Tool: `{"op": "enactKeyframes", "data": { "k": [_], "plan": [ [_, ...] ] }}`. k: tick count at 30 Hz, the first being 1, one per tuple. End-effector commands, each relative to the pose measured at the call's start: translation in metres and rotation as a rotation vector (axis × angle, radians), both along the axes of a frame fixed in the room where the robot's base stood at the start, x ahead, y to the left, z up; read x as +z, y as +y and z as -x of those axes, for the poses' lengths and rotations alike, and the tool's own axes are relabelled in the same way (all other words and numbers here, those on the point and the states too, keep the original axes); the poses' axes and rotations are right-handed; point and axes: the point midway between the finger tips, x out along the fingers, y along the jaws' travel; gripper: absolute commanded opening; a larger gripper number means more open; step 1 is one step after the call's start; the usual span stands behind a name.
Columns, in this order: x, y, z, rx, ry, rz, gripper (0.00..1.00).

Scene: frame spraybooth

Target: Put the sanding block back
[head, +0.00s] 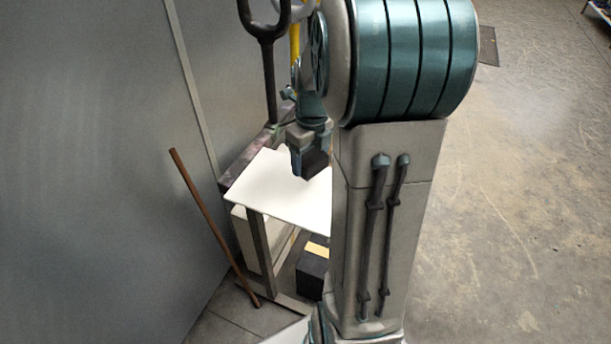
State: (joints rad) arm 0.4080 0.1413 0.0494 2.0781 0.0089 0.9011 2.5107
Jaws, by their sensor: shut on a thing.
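My gripper (308,150) points down above the white tabletop (283,187). It is shut on a dark block (315,164), which I take to be the sanding block. Jaws and block are both dark, so the line between them is hard to see. The block appears to be over the tabletop near its right side; I cannot tell whether it touches. My own arm hides the right part of the tabletop and whatever lies there.
A black box with a yellow-tan patch (313,271) stands low under the tabletop. A brown stick (207,218) leans at the grey wall (90,150) on the left. A dark forked handle (267,60) and a yellow pole rise behind the table. Open concrete floor (530,200) lies right.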

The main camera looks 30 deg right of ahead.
Motion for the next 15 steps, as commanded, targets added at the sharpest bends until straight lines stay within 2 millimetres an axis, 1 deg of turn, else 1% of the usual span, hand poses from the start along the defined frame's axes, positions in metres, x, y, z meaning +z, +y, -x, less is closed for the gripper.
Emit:
{"op": "enactKeyframes", "data": {
  "k": [1, 3, 6, 8, 10, 15],
  "plan": [
    [-0.003, 0.007, 0.005, 0.002, 0.002, 0.0, 0.47],
    [-0.008, 0.013, 0.01, 0.002, 0.002, 0.0, 0.47],
    [-0.013, 0.019, 0.013, 0.002, 0.0, 0.0, 0.47],
    [-0.016, 0.02, 0.014, 0.002, 0.001, 0.0, 0.47],
    [-0.023, 0.02, 0.014, 0.001, 0.002, 0.0, 0.47],
    [-0.046, 0.02, 0.014, 0.001, 0.002, -0.001, 0.47]
  ]
}}
